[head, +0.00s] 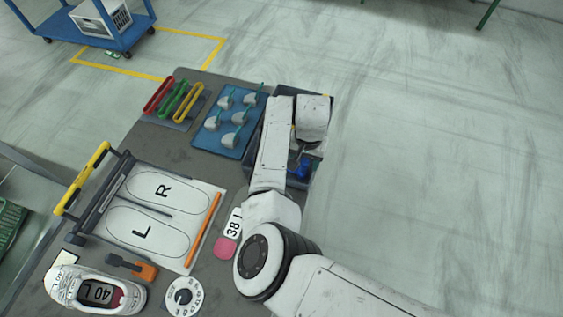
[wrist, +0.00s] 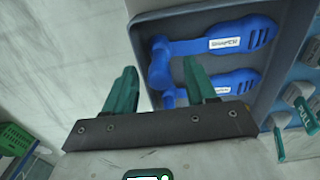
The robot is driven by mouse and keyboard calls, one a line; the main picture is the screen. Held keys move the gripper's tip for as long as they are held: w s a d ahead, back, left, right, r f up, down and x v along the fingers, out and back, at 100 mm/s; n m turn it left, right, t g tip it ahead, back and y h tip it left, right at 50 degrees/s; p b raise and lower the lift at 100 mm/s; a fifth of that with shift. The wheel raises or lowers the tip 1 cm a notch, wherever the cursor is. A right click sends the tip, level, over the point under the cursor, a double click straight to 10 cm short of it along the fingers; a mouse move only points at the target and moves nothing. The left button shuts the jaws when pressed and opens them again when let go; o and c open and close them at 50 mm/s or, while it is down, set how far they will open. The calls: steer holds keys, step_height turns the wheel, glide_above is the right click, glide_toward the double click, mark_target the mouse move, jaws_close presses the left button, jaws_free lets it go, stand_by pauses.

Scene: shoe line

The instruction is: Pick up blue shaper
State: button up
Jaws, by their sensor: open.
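Two blue shapers lie side by side in a dark grey bin in the wrist view. The upper blue shaper (wrist: 190,47) has a white label and a slotted wide end at the right; its rounded left end appears between my fingertips. The lower blue shaper (wrist: 235,80) is partly hidden by my right finger. In the head view, a bit of blue shaper (head: 303,170) shows in the bin (head: 314,150), mostly covered by my arm. My gripper (wrist: 158,68) is open, with teal fingers and nothing held. I cannot tell its height above the shapers.
A blue tray (head: 245,142) with several grey, green-handled pieces stands left of the bin. Red, green and yellow loops (head: 178,99) lie beyond it. A white L/R board (head: 160,205) and a shoe (head: 95,290) occupy the near left. Floor right of the table is clear.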

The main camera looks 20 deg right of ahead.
steer(key=shift+f, duration=0.4)
jaws_close()
stand_by(0.4)
